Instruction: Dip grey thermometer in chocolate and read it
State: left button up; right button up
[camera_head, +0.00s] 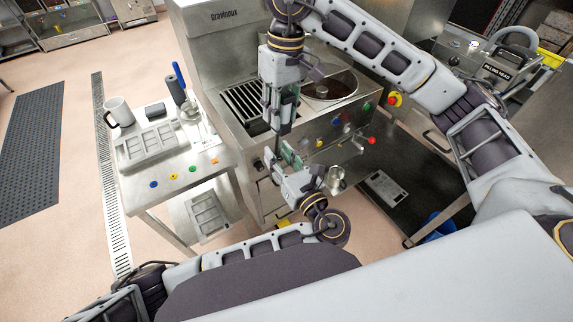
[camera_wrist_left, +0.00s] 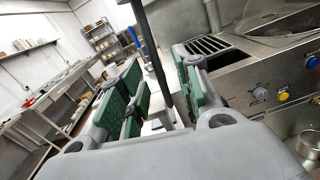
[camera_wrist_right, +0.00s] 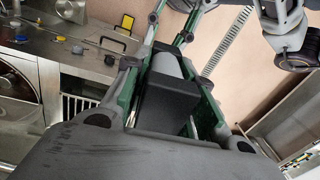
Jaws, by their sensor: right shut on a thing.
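My right gripper (camera_head: 281,125) hangs down in front of the machine, shut on the grey thermometer. In the right wrist view the thermometer (camera_wrist_right: 168,100) shows as a dark block with a grey round part between the fingers (camera_wrist_right: 170,85). My left gripper (camera_head: 284,158) is just below the right one. In the left wrist view its fingers (camera_wrist_left: 158,92) are apart, and a dark rod (camera_wrist_left: 152,45) runs down between them; whether they touch it I cannot tell. The chocolate (camera_head: 335,84) is in the machine's round bowl, behind and to the right of both grippers.
The steel machine (camera_head: 215,55) has a grille (camera_head: 245,105) left of the bowl and coloured knobs on its front. A side table (camera_head: 215,160) at left holds a white mug (camera_head: 119,111), a mould tray (camera_head: 148,146) and coloured buttons. A metal cup (camera_head: 337,176) is right of my left gripper.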

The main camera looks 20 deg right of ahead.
pick_arm(q)
jog(key=shift+x, duration=1.05)
grip_shut()
pick_arm(e)
jog(key=o, duration=1.1)
jog(key=shift+r, duration=0.15)
jog(key=shift+w+d+r, duration=0.1)
jog(key=shift+d+r, duration=0.1)
jog(key=shift+r, duration=1.7)
jog(key=shift+w+d+r, duration=0.1)
jog(key=shift+d+r, duration=0.15)
jog(key=shift+r, duration=1.7)
jog(key=shift+w+d+r, duration=0.1)
jog(key=shift+d+r, duration=0.1)
jog(key=shift+r, duration=1.7)
